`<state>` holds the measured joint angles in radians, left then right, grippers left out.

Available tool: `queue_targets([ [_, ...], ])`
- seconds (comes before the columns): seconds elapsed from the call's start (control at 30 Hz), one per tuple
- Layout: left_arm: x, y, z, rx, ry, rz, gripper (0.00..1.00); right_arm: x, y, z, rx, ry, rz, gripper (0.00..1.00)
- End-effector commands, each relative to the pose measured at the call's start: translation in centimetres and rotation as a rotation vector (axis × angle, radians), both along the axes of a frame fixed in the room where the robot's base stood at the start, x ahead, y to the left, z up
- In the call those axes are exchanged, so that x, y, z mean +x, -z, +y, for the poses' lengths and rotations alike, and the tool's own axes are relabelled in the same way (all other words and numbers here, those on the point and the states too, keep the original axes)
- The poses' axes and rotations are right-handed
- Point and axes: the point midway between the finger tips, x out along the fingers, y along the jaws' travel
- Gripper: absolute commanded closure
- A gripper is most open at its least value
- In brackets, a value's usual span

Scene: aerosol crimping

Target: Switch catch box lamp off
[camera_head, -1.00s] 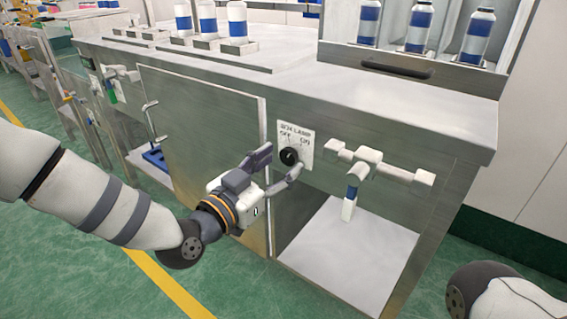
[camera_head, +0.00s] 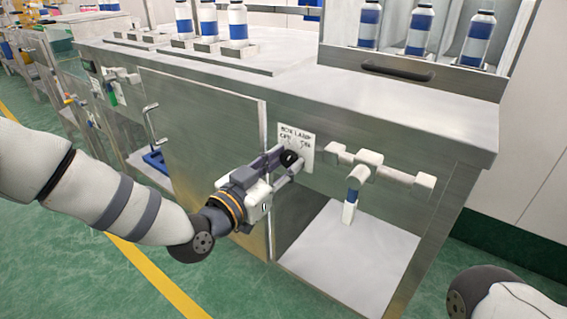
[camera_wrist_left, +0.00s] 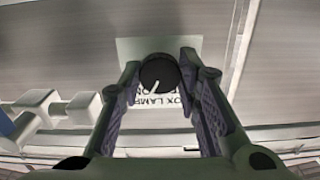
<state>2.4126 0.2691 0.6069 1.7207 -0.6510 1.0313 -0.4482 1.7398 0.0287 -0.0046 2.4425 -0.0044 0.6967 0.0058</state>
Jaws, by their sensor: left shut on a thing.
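The lamp switch is a round black knob (camera_head: 289,158) on a white label plate (camera_head: 303,138) on the front of the steel cabinet. The plate reads as box lamp, with OFF at left and ON at right in the head view. My left gripper (camera_head: 286,161) has its two fingers around the knob, one on each side, and is shut on it. In the left wrist view the knob (camera_wrist_left: 159,70) sits between the fingertips, its white pointer line slanting down and slightly left toward the lettering. My right gripper is out of view.
A steel door (camera_head: 200,130) stands left of the knob. Several cans stand on top of the cabinet.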

Motion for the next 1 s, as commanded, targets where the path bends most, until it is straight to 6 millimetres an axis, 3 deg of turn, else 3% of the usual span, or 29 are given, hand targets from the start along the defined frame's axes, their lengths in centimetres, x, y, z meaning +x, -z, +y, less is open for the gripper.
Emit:
queue_targets([
  [1.0, -0.08, 0.09, -0.05, -0.675, 0.000, 0.492, 0.97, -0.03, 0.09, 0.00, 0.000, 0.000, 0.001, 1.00],
])
